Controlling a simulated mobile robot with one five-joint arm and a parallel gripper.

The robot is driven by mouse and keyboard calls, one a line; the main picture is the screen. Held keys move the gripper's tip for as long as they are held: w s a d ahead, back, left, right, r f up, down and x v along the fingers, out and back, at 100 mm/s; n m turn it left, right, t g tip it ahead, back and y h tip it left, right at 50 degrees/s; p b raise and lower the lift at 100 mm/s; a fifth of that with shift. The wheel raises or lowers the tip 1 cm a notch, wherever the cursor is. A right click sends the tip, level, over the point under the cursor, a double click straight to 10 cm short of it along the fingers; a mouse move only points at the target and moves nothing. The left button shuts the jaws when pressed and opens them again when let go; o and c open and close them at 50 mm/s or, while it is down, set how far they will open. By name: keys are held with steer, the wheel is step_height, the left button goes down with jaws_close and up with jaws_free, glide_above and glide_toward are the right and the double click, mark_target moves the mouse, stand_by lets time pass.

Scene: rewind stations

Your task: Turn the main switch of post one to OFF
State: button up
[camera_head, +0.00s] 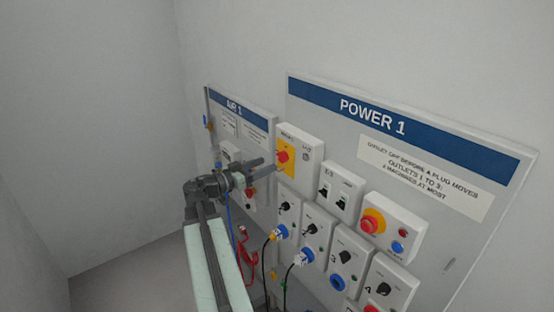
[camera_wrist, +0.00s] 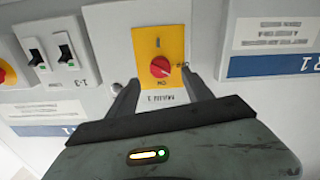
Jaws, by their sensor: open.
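The main switch is a red rotary knob (camera_head: 283,156) on a yellow plate, on a white box labelled MAIN 1 at the upper left of the POWER 1 board. In the wrist view the knob (camera_wrist: 160,67) sits on its yellow plate (camera_wrist: 158,42), with the lettering upside down. I cannot tell surely where the knob points. My gripper (camera_head: 269,166) is open and empty in front of the switch. In the wrist view its fingertips (camera_wrist: 161,85) stand apart, either side of and short of the knob.
The POWER 1 board (camera_head: 455,225) also carries breakers (camera_head: 340,190), a red emergency button (camera_head: 372,221) and outlet boxes with plugs and hanging cables. The AIR 1 board (camera_head: 240,125) with a coiled red hose (camera_head: 246,255) is left of it. The left side is open floor and bare wall.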

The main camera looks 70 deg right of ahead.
mark_target(279, 159)
steer(key=x, duration=0.6)
steer(key=shift+s+d, duration=0.15)
steer(key=shift+d, duration=0.1)
jaws_close()
